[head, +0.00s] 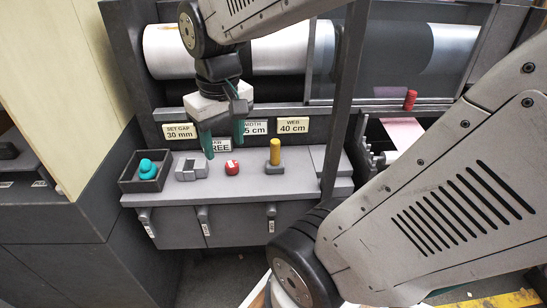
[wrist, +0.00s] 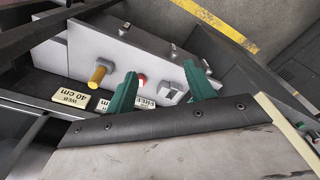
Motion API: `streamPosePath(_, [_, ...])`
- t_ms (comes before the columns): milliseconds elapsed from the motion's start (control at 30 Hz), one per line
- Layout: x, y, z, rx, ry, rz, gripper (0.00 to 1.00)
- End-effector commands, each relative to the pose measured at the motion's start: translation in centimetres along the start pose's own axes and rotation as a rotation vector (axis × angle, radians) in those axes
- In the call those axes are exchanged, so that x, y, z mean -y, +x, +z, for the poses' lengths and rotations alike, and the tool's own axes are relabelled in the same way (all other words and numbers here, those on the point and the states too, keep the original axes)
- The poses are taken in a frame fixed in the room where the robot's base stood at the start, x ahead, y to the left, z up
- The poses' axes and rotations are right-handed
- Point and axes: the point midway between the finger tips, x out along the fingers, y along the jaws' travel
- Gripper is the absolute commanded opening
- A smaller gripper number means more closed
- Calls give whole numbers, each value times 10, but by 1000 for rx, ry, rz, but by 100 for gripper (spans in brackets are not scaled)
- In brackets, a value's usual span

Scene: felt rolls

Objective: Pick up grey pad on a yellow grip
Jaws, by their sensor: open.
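The yellow grip (head: 275,150) stands upright on its grey pad (head: 275,168), on the right part of the light grey shelf. In the wrist view my gripper (wrist: 161,70) points toward the shelf.
A red piece (head: 232,168) sits left of the yellow grip. Further left are a grey block (head: 191,168) and a dark tray (head: 127,183) holding a teal piece (head: 147,168). A dark upright post (head: 343,100) stands right of the grip. Label plates line the back.

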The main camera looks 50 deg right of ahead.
Motion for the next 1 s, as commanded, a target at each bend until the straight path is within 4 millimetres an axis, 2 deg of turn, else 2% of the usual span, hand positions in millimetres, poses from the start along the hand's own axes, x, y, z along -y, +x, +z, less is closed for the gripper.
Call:
streamPosePath(33, [-19, 12, -18, 21, 52, 3, 54])
streamPosePath(100, [-46, 28, -40, 34, 112, 6, 54])
streamPosePath(200, [-90, 54, -66, 48, 197, 10, 54])
streamPosePath(300, [-137, 84, -80, 63, 278, 11, 54])
streamPosePath(400, [-178, 112, -86, 73, 343, 11, 54])
streamPosePath(500, [-207, 132, -87, 78, 386, 11, 54])
streamPosePath(600, [-223, 143, -86, 81, 410, 10, 54])
streamPosePath(700, [-229, 151, -85, 82, 419, 10, 54])
streamPosePath(1000, [-229, 185, -82, 84, 420, 10, 54])
